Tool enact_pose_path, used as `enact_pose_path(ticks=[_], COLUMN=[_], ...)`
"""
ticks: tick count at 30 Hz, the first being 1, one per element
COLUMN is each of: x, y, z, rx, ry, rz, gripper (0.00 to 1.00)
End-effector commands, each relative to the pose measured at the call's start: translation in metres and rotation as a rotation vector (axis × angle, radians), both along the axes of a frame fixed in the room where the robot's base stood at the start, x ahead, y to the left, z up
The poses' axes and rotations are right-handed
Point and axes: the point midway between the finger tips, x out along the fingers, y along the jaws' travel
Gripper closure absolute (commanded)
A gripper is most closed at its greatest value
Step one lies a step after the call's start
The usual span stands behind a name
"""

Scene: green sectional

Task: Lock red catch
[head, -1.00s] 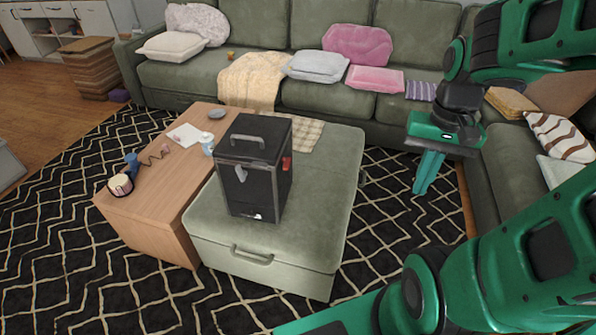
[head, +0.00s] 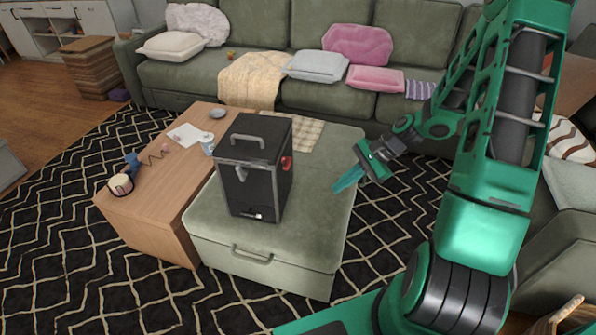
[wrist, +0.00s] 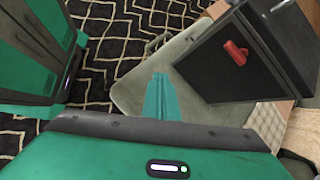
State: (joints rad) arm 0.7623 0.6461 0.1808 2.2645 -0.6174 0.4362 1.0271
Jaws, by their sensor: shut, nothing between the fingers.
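A black box (head: 255,190) with a top handle stands upright on the green ottoman (head: 312,225). The red catch (head: 286,163) is on the box's right side face. It also shows in the wrist view as a red lever (wrist: 236,52), tilted on the dark side panel. A grey latch (head: 240,174) is on the front face. My gripper (head: 340,188) is to the right of the box, over the ottoman's right edge, apart from the catch. In the wrist view its fingers (wrist: 162,98) are together and empty, pointing toward the ottoman below the box.
A wooden table (head: 150,215) with a cup, paper and a blue-and-black item stands left of the ottoman. A green sectional (head: 250,65) with cushions runs behind and to the right. The ottoman top right of the box is clear.

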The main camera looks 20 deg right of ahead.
Motion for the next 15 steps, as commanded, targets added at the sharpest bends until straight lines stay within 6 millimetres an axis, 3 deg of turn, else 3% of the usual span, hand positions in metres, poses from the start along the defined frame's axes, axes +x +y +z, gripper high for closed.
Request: enact_pose_path(ticks=[6, 15], x=[0.039, 0.076], y=[0.016, 0.019], z=[-0.028, -0.036], rx=[0.273, 0.555], ry=[0.043, 0.089], rz=[-0.245, -0.482], gripper=[1.00, 1.00])
